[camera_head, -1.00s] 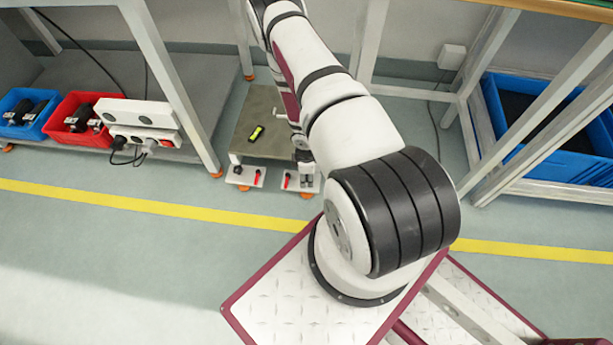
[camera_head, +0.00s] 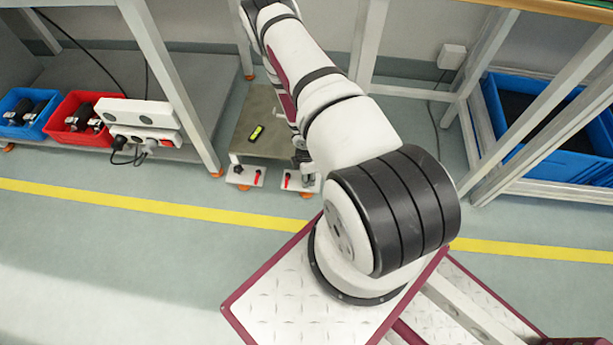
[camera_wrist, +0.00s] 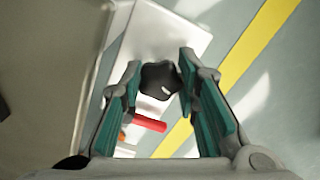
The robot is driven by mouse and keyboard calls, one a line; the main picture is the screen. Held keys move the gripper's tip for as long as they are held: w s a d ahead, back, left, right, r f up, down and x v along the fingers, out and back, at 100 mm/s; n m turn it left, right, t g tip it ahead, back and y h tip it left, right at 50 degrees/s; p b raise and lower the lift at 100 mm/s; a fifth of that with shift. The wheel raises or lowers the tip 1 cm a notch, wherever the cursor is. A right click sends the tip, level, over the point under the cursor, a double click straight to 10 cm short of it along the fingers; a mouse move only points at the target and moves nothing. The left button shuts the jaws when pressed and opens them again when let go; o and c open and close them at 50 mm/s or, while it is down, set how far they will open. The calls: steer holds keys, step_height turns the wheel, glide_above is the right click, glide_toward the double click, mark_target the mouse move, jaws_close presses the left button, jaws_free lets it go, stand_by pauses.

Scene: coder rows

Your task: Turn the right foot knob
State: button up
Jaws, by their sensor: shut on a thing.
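The right foot knob (camera_wrist: 158,80) is black and lobed. In the wrist view it sits between the teal-padded fingers of my gripper (camera_wrist: 160,72), which is shut on it. A red lever (camera_wrist: 149,123) lies just below the knob in that view, over a pale foot plate. In the head view my gripper (camera_head: 304,164) is down at the right foot plate (camera_head: 296,184) of a low grey platform (camera_head: 260,115). My arm hides part of the platform, and the right knob is hard to make out there.
The left foot plate (camera_head: 245,177) also has a red lever. A small yellow-and-black item (camera_head: 255,134) lies on the platform. White frame legs (camera_head: 170,85) stand to the left and right. A blue bin (camera_head: 490,105) is at the right. Open floor lies in front, crossed by a yellow line (camera_head: 130,202).

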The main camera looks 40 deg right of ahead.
steer(key=o, duration=1.2)
steer(key=shift+r, duration=0.1)
steer(key=shift+r, duration=4)
